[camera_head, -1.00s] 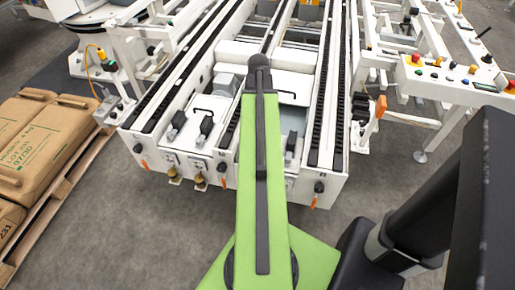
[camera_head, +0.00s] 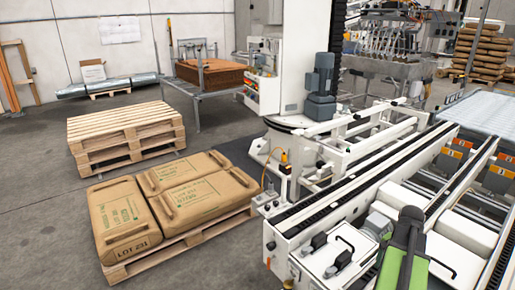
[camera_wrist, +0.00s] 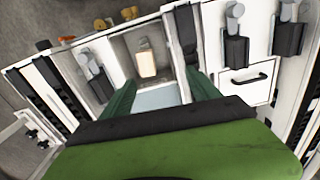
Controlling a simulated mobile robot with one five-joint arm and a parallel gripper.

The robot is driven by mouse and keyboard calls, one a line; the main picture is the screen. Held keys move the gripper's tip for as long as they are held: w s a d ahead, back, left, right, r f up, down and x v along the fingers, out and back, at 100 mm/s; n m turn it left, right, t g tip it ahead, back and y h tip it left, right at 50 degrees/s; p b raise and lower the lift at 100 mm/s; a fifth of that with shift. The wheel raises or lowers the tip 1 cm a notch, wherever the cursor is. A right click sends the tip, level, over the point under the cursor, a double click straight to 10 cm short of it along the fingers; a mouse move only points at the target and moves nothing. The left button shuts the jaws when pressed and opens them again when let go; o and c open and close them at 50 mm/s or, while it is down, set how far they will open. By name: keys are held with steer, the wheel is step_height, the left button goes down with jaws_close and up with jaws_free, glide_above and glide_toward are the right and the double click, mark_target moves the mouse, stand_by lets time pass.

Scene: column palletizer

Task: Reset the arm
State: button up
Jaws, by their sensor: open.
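My gripper (camera_wrist: 160,78) shows in the wrist view with its two green fingers apart and nothing between them. It is above the white conveyor frame (camera_wrist: 215,58), over an opening with a small pale block (camera_wrist: 146,58) inside. Whether the fingers touch anything there I cannot tell. In the head view my green arm is at the lower right, over the conveyor (camera_head: 330,205); my gripper is hidden there.
Brown sacks (camera_head: 190,195) lie on a wooden pallet (camera_head: 180,246) left of the conveyor. A stack of empty pallets (camera_head: 125,132) stands behind them. A white column machine (camera_head: 305,65) rises at the back. Grey floor (camera_head: 40,225) is clear at left.

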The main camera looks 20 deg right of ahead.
steer(key=w+a+n, duration=0.3)
steer(key=w+a, duration=0.5)
steer(key=a, duration=0.4)
steer(key=w+a+n, duration=0.3)
steer(key=w+a, duration=0.6)
steer(key=a, duration=0.3)
steer(key=a+n, duration=0.7)
steer(key=a, duration=1.6)
step_height(320, 180, up, 15)
steer(key=n+p, duration=0.2)
steer(key=p, duration=1.3)
steer(key=shift+w+d+r, duration=0.15)
steer(key=shift+d+r, duration=0.05)
steer(key=shift+d, duration=0.15)
